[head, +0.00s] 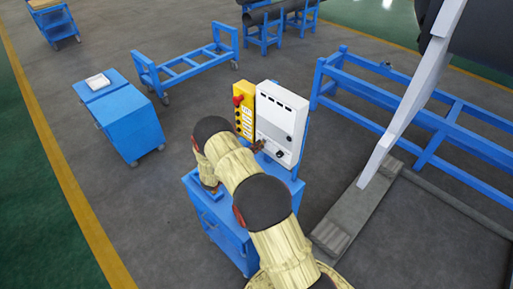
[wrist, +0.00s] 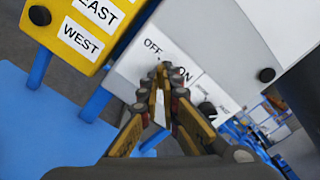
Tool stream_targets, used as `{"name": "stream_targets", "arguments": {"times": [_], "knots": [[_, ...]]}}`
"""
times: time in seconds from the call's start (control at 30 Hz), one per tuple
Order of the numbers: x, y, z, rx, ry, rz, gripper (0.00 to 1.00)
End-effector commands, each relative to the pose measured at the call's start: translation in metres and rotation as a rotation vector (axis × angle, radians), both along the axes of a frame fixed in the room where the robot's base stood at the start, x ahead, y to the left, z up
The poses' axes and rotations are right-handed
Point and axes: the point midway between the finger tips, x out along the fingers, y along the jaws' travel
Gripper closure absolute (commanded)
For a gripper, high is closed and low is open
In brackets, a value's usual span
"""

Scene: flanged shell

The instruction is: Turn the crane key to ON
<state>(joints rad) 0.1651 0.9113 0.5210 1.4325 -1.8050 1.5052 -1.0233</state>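The crane key's switch lies on the white control box (head: 282,118), which stands on a blue cabinet. In the wrist view the box face (wrist: 140,68) carries an OFF label (wrist: 152,46) and an ON label (wrist: 181,73). My gripper (wrist: 168,80) has its fingertips close together, just below and between these labels. The fingertips hide the key, so its position and whether they grip it do not show. In the head view my gripper (head: 259,146) is at the lower left of the box face.
A yellow panel (head: 243,108) with a red button and EAST and WEST labels stands left of the box. A dark knob (wrist: 207,108) is right of my fingers. A blue cart (head: 130,122) stands left, and a blue frame (head: 400,105) right.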

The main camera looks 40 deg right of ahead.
Motion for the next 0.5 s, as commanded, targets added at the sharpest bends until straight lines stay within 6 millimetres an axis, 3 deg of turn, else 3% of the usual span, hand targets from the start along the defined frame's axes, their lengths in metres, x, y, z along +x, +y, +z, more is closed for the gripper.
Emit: {"name": "stream_targets", "arguments": {"times": [0.5], "knots": [[0.0001, 0.0004, -0.0051, 0.029, -0.373, 0.001, 1.00]]}}
